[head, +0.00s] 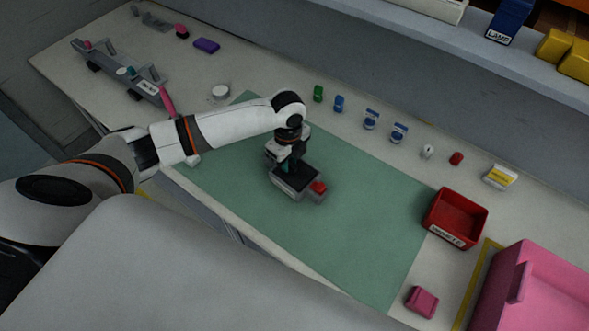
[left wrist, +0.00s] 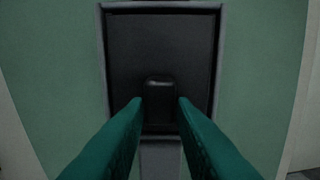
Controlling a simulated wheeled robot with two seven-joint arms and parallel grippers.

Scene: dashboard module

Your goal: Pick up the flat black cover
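The flat black cover (head: 297,179) lies in the grey module (head: 291,193) on the green mat. In the left wrist view the cover (left wrist: 160,52) fills a grey frame (left wrist: 218,60) and has a raised black knob (left wrist: 159,101) near its lower edge. My left gripper (head: 287,168) points down over the module. Its two teal fingers (left wrist: 160,104) are apart, one on each side of the knob, with a narrow gap visible on both sides. Whether the tips reach down beside the knob is hard to tell. My right gripper is not in view.
A red block (head: 319,187) sits at the module's right end. A red bin (head: 455,217), a pink box (head: 540,290) and a small pink block (head: 422,301) are at the right. Several small parts line the back. The green mat (head: 350,240) around the module is clear.

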